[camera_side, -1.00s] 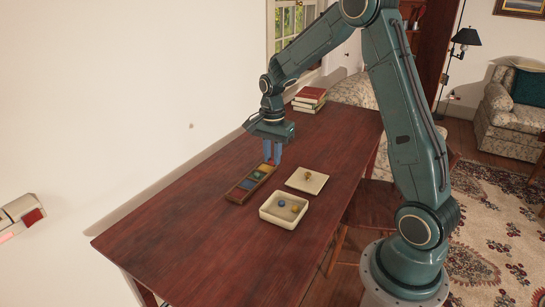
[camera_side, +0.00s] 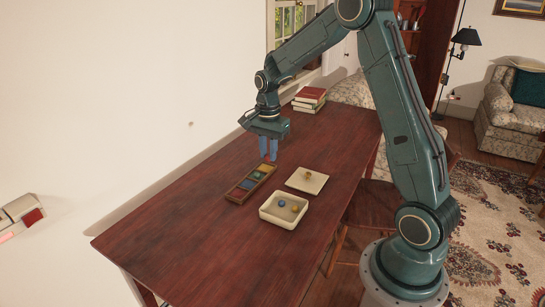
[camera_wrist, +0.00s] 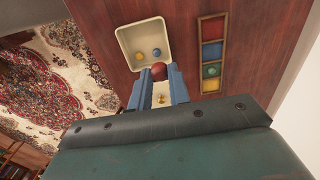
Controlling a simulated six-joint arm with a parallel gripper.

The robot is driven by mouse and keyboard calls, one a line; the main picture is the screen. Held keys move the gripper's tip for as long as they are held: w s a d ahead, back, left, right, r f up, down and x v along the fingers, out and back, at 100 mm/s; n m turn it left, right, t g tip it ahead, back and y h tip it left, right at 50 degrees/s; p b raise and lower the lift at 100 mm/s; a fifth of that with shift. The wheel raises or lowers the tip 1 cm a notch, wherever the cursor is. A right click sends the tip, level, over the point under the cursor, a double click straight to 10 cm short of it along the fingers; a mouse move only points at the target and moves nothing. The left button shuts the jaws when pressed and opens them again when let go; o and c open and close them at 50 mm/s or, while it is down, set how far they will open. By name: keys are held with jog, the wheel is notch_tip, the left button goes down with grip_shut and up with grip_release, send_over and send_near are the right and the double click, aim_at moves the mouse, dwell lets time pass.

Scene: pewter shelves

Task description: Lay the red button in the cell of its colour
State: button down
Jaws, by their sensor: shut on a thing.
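The red button (camera_wrist: 158,71) is round and dark red, held between the tips of my gripper (camera_wrist: 158,80) in the wrist view. In the side view my gripper (camera_side: 268,157) is above the table, near the far end of the cell strip; the button cannot be made out there. The wooden cell strip (camera_side: 231,197) has coloured cells in a row; it also shows in the wrist view (camera_wrist: 200,52), to the right of my fingers. Its red cell (camera_wrist: 212,28) is at the top there, then blue, green and yellow ones. The red cell looks empty.
A cream tray (camera_side: 272,219) holds a blue button (camera_side: 282,203) and a yellow one (camera_side: 294,208). A flat cream plate (camera_side: 319,182) beside it bears a small gold-brown thing (camera_side: 307,175). Books (camera_side: 309,98) lie at the far end. The table's near half is clear.

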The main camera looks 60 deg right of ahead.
send_over(238, 194)
jog(key=shift+s+r, duration=0.1)
jog(key=shift+r, duration=0.15)
dwell(0.3)
notch_tip(238, 194, down, 16)
jog(key=shift+r, duration=0.15)
dwell(0.5)
jog(key=shift+f, duration=2.15)
jog(key=shift+f, duration=0.15)
jog(key=c, duration=1.6)
grip_release()
